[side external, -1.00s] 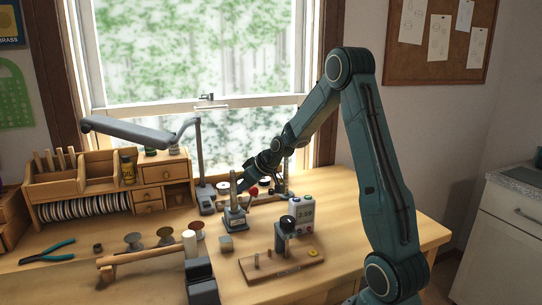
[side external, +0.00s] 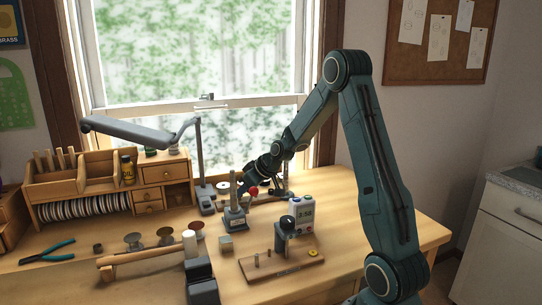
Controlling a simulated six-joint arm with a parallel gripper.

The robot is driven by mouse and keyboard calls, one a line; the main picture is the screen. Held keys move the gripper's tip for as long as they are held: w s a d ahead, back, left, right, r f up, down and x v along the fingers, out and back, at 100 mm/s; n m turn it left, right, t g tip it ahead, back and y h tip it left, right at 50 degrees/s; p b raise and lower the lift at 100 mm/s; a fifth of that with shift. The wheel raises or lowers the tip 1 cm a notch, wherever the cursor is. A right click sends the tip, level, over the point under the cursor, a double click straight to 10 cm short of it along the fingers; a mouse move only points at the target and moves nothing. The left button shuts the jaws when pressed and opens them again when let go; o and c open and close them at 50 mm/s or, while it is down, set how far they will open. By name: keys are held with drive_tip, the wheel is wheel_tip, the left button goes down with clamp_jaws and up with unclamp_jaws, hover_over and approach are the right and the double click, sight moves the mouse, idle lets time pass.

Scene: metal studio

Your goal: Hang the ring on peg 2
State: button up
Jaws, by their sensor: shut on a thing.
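My gripper (side external: 243,189) is at the middle of the bench, pointing down and left. It is close beside the upright post on a small grey stand (side external: 235,219). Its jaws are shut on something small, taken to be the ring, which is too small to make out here. A wooden board (side external: 284,271) with short upright pegs lies nearer the camera, below and right of my gripper. A small yellow round piece (side external: 316,253) is at the board's right end. Peg numbers cannot be read.
A small block (side external: 226,243), a white cylinder (side external: 190,243) and a dark box (side external: 202,283) stand to the left. A lamp (side external: 199,165) rises behind. The bench's right front is clear.

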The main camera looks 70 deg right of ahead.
drive_tip(key=shift+f, duration=0.5)
idle(0.3)
drive_tip(key=o, duration=0.9)
drive_tip(key=shift+o, duration=0.2)
drive_tip(key=shift+r, duration=0.15)
drive_tip(key=d+v, duration=0.1)
drive_tip(key=v, duration=1.2)
drive_tip(key=shift+s+a+r, duration=0.25)
drive_tip(key=shift+a, duration=0.25)
